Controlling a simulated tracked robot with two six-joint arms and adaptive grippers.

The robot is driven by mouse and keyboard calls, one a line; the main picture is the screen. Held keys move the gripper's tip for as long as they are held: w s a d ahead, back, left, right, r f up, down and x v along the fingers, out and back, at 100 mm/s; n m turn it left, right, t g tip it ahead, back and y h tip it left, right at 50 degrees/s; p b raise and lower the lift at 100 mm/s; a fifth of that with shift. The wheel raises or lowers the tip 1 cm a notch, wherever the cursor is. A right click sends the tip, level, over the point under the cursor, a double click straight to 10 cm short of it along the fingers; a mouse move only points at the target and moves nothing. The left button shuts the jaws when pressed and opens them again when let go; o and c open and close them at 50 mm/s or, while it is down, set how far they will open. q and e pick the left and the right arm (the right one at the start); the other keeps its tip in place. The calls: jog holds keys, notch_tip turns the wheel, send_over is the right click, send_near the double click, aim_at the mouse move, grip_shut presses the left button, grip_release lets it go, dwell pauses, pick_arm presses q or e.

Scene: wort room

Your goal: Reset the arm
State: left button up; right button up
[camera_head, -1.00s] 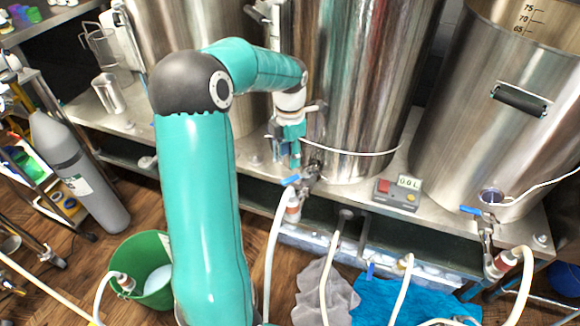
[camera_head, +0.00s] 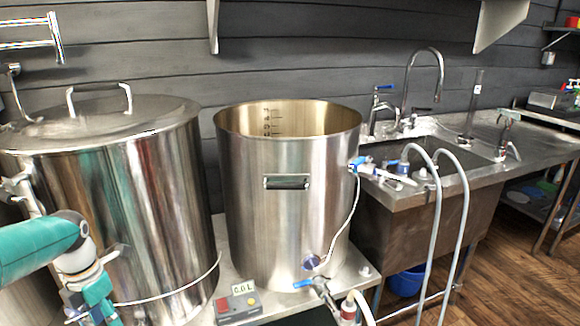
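My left arm, teal with a white wrist, comes in at the lower left. Its gripper (camera_head: 97,307) points down in front of the lidded steel kettle (camera_head: 150,215); the fingertips are partly cut off by the lower edge, and I cannot tell whether they are open or shut. My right arm and gripper are not in view.
An open steel kettle (camera_head: 290,210) with a blue-handled valve (camera_head: 305,284) stands right of the lidded one. A control box with a display (camera_head: 237,304) sits on the bench. Farther right are a sink (camera_head: 430,150), grey hoses (camera_head: 463,215) and a blue bucket (camera_head: 407,281).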

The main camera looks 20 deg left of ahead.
pick_arm(q)
jog(key=w+d+f+m+g+h, duration=0.3)
jog(key=d+f+m, duration=0.4)
jog(key=d+f, duration=1.25)
jog(key=s+d+f+m+h, duration=0.1)
jog(key=s+d+f+m, duration=0.5)
jog(key=d+m, duration=0.4)
jog(key=s+d+f+m, duration=0.5)
jog(key=s+d+m, duration=0.1)
jog(key=d+m, duration=0.35)
jog(key=w+m+t, duration=0.4)
jog(key=w+m, duration=0.1)
jog(key=m, duration=0.2)
notch_tip(320, 180, up, 16)
jog(key=p, duration=1.6)
jog(key=shift+s+p, duration=0.25)
jog(key=shift+p, duration=0.1)
